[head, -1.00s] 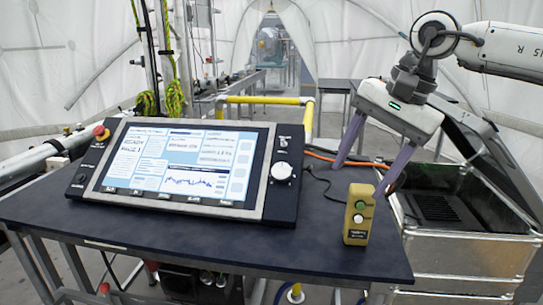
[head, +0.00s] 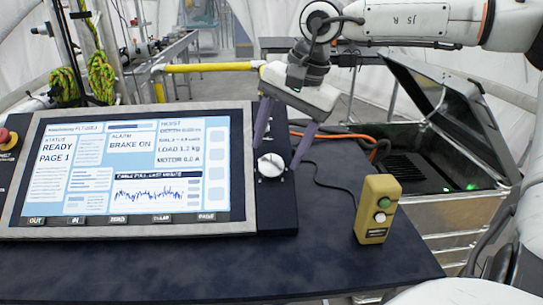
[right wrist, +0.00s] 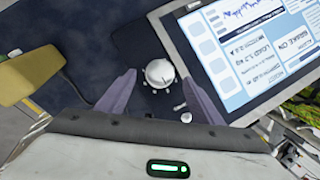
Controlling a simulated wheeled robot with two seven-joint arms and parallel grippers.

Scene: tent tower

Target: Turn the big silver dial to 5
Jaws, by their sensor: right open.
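The big silver dial (head: 271,166) sits on the dark right side of the control panel (head: 268,222), right of its lit screen (head: 120,165). It also shows in the right wrist view (right wrist: 159,73); the numbers around it are too small to read. My right gripper (head: 278,156) is open and empty, with its two purple fingers on either side of the dial. In the right wrist view the gripper (right wrist: 160,80) straddles the dial, with a gap at each finger; I cannot tell whether the tips are at the dial's height. My left gripper is not in view.
A yellow box with a green and a white button (head: 377,209) stands on the dark table (head: 330,255), right of the panel. A red button (head: 8,138) is at the panel's left edge. An open metal case (head: 465,215) stands to the right. Cables run behind the table.

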